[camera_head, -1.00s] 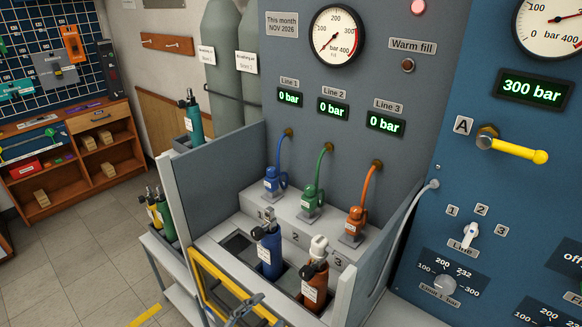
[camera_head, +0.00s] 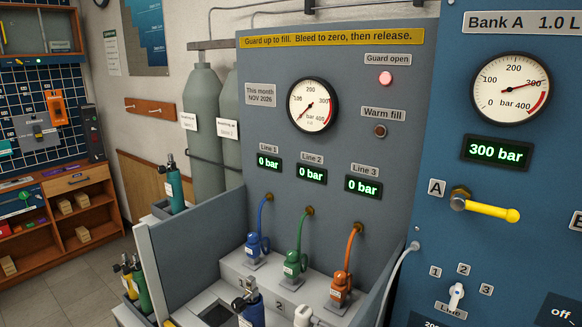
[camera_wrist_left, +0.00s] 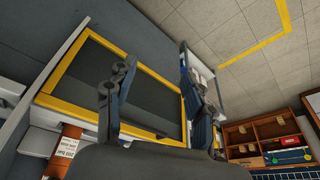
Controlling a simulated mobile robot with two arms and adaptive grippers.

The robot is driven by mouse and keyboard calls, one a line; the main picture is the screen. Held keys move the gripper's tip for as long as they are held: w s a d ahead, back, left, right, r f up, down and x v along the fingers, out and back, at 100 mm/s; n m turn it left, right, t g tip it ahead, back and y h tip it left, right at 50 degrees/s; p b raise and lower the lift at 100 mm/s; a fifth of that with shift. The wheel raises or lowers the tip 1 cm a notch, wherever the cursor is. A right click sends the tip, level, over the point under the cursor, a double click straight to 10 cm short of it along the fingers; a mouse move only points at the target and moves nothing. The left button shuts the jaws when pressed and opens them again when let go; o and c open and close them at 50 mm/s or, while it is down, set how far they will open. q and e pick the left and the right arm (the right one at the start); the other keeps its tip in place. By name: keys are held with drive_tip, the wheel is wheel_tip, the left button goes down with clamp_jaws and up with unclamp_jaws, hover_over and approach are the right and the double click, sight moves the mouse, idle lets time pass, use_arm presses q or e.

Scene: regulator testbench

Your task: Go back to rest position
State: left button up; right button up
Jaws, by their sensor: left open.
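My left gripper (camera_wrist_left: 156,85) shows in the left wrist view, open, its two dark fingers spread with nothing between them. Behind the fingers is the yellow-framed guard panel (camera_wrist_left: 55,88) of the fill bay. I cannot tell the exact gap between gripper and guard. An orange cylinder (camera_wrist_left: 68,147) with a white label shows at the lower left of that view. In the head view neither gripper shows. A blue cylinder (camera_head: 250,315) and the white valve top of another cylinder (camera_head: 303,315) show at the bottom edge.
The grey fill panel (camera_head: 335,80) carries a gauge, three 0 bar displays and blue, green and orange hoses. The blue panel (camera_head: 430,150) with a yellow handle (camera_head: 490,209) is at right. Shelves (camera_head: 85,205) stand at left. Tiled floor (camera_wrist_left: 225,25) is clear near the gripper.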

use_arm(q)
wheel_tip(320, 180, down, 25)
drive_tip(key=s+g, duration=0.1)
drive_tip(key=s+a+f+g, duration=0.1)
drive_tip(key=s+a+f, duration=0.2)
drive_tip(key=s+f, duration=1.4)
drive_tip(key=shift+f+g, duration=0.25)
drive_tip(key=shift+g, duration=0.05)
